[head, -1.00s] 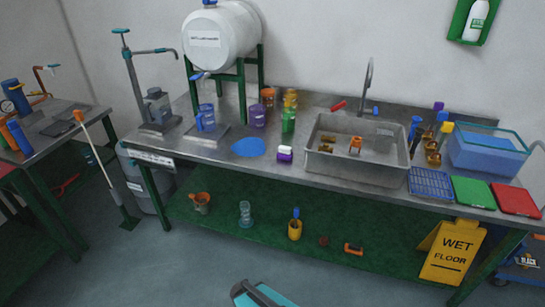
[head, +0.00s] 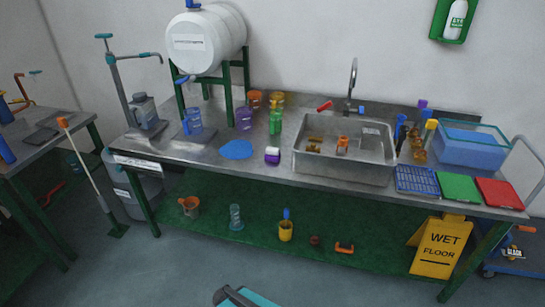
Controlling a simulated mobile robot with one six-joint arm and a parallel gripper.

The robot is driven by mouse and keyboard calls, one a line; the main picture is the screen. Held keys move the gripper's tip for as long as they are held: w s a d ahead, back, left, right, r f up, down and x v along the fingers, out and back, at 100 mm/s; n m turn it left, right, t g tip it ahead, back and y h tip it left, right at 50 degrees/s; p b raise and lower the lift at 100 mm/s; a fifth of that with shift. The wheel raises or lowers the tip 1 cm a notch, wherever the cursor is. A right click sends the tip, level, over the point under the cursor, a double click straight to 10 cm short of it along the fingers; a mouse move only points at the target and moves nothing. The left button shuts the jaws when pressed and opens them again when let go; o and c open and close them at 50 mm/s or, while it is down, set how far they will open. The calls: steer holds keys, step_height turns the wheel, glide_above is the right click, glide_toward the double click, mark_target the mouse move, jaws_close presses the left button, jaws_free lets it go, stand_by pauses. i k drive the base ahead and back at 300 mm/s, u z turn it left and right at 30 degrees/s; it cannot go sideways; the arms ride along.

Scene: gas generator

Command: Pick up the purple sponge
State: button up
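A small purple and white block (head: 272,155), likely the purple sponge, sits near the front edge of the metal counter (head: 205,152). It lies just left of the sink basin (head: 343,171) and right of a flat blue round piece (head: 236,149). Its white part is on top and its purple part below. My gripper is not in view. A dark and teal part at the bottom edge seems to be mine, well away from the block.
A green bottle (head: 275,122) and a purple cup (head: 244,119) stand behind the block. Coloured trays (head: 458,187) lie at the right. A yellow wet floor sign (head: 438,246) leans by the counter's right leg. The floor in front is clear.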

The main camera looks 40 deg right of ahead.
mark_target(272, 154)
steer(key=i, duration=0.95)
steer(key=u, duration=0.05)
